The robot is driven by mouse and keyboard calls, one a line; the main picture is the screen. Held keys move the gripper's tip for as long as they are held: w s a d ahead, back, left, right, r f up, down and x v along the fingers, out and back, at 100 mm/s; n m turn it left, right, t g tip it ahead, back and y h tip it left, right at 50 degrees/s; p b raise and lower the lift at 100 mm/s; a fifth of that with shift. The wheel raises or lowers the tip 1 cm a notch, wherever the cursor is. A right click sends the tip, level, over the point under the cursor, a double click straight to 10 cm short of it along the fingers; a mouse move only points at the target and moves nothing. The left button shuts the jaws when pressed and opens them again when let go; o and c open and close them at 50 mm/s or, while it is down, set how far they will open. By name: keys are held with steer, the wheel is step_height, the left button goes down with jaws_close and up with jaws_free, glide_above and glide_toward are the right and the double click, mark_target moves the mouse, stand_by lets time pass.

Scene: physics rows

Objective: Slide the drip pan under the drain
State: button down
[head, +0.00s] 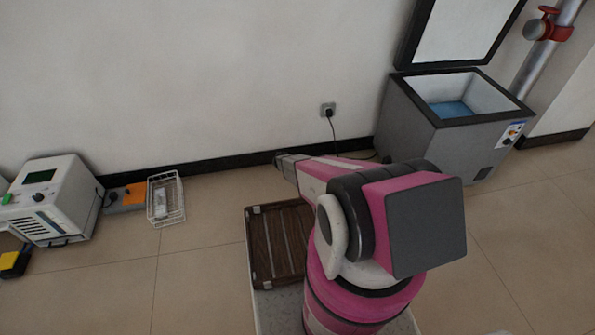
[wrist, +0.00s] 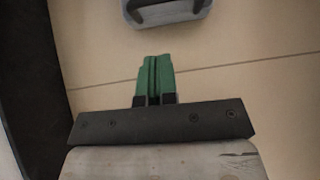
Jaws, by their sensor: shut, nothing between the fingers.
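My gripper (wrist: 157,62) shows in the wrist view with its green fingers shut together and nothing between them. Ahead of the fingertips, apart from them, a grey-blue piece with a dark middle (wrist: 168,10) lies on the tiles, cut off by the top edge; it may be the drip pan, but I cannot tell. In the head view a grey chest freezer (head: 445,125) stands open against the wall. No drain is clearly visible on it. I cannot make out the drip pan in the head view, where my arm covers part of the floor.
A dark strip (wrist: 20,90) runs along the left of the wrist view. A brown slatted case (head: 278,243) lies by my arm. A wire basket (head: 165,199) and a white machine (head: 48,202) stand at left. A cord hangs from a wall socket (head: 327,110). Floor at right is clear.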

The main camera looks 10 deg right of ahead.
steer(key=d, duration=0.2)
steer(key=d+f, duration=0.1)
steer(key=shift+d+f, duration=0.15)
steer(key=shift+d, duration=0.25)
steer(key=shift+s+d, duration=0.1)
steer(key=shift+d, duration=0.7)
steer(key=d, duration=1.7)
steer(key=s+d, duration=0.1)
steer(key=d, duration=0.7)
steer(key=shift+d, duration=0.2)
steer(key=a, duration=0.4)
steer(key=shift+w+a, duration=0.1)
steer(key=shift+a, duration=0.15)
steer(key=v, duration=0.9)
steer(key=shift+r, duration=0.35)
